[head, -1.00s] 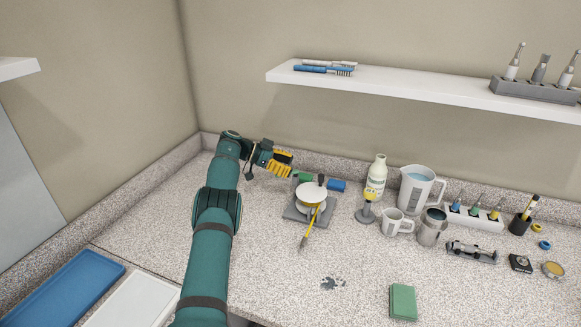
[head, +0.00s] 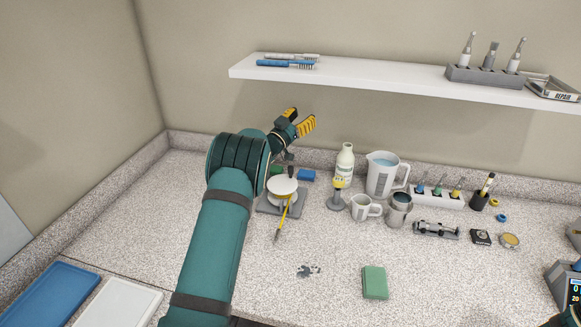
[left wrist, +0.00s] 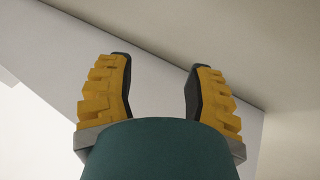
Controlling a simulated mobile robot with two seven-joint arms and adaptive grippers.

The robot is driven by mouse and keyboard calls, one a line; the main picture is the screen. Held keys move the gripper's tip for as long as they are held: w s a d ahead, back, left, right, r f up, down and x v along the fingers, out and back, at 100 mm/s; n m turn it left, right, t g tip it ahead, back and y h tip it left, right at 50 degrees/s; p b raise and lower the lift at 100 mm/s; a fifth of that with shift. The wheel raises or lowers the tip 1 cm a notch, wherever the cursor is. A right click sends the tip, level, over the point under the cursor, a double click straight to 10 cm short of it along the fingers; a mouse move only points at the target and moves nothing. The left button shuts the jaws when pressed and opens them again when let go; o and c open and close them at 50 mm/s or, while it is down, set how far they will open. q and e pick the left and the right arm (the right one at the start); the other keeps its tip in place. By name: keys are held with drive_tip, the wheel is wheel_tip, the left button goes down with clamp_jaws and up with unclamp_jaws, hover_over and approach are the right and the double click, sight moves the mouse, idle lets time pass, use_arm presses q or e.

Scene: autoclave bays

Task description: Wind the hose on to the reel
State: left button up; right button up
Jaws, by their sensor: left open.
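The reel (head: 283,187) is a pale round drum on a grey base plate (head: 266,207), with a dark upright knob (head: 291,171) on top. The yellow hose (head: 284,214) hangs from it, its free end lying on the counter in front. My left gripper (head: 302,119) is open and empty, raised in the air above and behind the reel, clear of it. Its two yellow fingers stand apart in the left wrist view (left wrist: 159,65), with nothing between them. Part of what looks like my right gripper (head: 568,316) shows at the bottom right corner; its jaws cannot be made out.
A white shelf (head: 370,77) runs along the wall behind my left gripper. Right of the reel stand a bottle (head: 344,164), a jug (head: 382,176) and cups.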

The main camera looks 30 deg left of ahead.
use_arm(q)
drive_tip(key=d+n+y, duration=0.1)
drive_tip(key=n+y, duration=0.2)
drive_tip(key=n+g+y+p, duration=0.2)
drive_tip(key=n+g+y, duration=0.5)
drive_tip(key=g+y, duration=0.2)
approach(291, 170)
drive_tip(key=x, duration=1.1)
drive_tip(key=shift+w+p, duration=0.1)
drive_tip(key=shift+p, duration=0.2)
clamp_jaws()
